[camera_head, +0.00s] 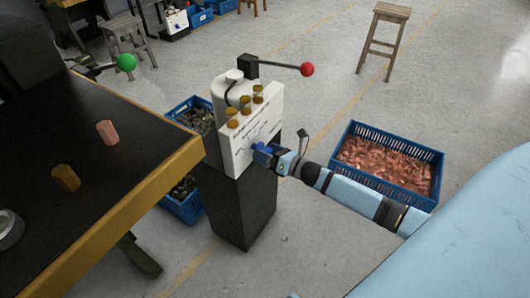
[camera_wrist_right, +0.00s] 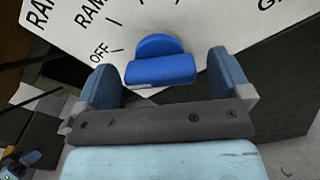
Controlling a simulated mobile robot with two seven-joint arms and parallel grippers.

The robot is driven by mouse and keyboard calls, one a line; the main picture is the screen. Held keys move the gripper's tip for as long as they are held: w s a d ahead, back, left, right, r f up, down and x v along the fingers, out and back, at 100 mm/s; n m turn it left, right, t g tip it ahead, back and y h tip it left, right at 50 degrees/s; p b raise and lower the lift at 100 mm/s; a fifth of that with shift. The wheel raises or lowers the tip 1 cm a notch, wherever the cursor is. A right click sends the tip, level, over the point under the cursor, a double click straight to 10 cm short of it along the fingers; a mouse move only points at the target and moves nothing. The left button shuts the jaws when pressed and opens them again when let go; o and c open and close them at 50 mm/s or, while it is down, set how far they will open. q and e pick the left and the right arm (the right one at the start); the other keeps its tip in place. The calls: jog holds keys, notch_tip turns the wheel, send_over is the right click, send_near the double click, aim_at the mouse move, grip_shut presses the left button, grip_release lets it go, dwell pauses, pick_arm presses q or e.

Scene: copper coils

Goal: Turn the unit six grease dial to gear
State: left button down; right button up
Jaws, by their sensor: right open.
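The white panel (camera_head: 250,125) of the unit stands on a dark pedestal in the head view. It carries printed lettering and several brass knobs on its upper part. My right gripper (camera_head: 262,151) is at the lower part of this panel. In the right wrist view a blue dial (camera_wrist_right: 160,66) with a rounded top sits between my two blue fingers, which are open with gaps on both sides. Marks OFF and RAM show left of the dial, and a partly cut word starting with G at the upper right. My left gripper is not in view.
A lever with a red ball (camera_head: 307,69) juts from the top of the unit. A dark table with a yellow edge (camera_head: 125,208) stands at left. A blue crate of copper pieces (camera_head: 437,175) is on the floor at right, and a wooden stool (camera_head: 390,13) behind.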

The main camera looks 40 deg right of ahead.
jog(key=shift+w+a, duration=0.2)
jog(key=shift+w, duration=0.2)
jog(key=shift+c, duration=0.3)
jog(key=c, duration=0.9)
